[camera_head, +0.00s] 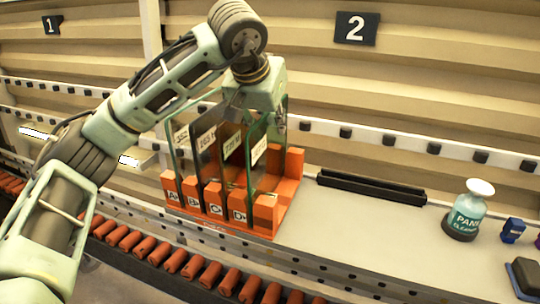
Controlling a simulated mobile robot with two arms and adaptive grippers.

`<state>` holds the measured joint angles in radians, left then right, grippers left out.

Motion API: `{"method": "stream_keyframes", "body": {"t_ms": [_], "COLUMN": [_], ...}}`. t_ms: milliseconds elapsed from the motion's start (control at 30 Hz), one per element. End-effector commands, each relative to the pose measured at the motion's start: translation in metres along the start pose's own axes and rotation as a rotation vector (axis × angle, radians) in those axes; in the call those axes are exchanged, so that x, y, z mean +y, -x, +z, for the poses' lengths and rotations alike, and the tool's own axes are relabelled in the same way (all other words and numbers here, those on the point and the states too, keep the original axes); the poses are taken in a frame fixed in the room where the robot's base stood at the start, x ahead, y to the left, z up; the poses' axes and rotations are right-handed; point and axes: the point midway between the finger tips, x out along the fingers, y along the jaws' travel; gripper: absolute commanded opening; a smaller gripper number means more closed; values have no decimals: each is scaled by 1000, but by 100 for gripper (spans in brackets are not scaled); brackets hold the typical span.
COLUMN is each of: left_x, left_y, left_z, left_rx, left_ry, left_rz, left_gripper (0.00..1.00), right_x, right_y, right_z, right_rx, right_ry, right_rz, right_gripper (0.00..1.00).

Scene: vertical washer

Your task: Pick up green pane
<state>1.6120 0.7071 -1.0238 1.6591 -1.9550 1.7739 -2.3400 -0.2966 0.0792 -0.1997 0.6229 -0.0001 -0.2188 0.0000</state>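An orange rack (268,212) holds several upright glass panes side by side, with slots marked A, B, C and D. The pane at slot D (257,152) has a green edge and a white label. The pane at the left end, by slot A (181,140), also has a green edge. Darker-edged panes (207,146) stand between them. My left gripper (276,122) points down at the top of the slot D pane, at the rack's right side. Its fingers are mostly hidden, so I cannot tell whether they grip the pane. My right gripper is not in view.
A black slotted holder (371,187) lies on the grey counter (345,225) right of the rack. A pane cleaner bottle (466,212) and small blue items (512,230) stand further right. Orange rollers (172,261) run along the front, and a white rail (400,140) behind.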

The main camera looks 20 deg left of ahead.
Motion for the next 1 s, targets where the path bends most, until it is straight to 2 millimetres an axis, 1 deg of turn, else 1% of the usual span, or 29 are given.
{"method": "stream_keyframes", "body": {"t_ms": [67, 300, 367, 1000], "left_x": [0, 0, 0, 0], "left_y": [0, 0, 0, 1], "left_z": [0, 0, 0, 0], "left_rx": [0, 0, 0, 0], "left_ry": [0, 0, 0, 0], "left_rz": [0, 0, 0, 0], "left_gripper": [25, 4, 0, 0], "right_x": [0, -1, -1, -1], "right_y": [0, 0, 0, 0], "right_z": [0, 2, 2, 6], "right_rx": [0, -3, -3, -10], "right_ry": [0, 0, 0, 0], "right_rz": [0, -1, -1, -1], "right_gripper": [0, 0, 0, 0]}}
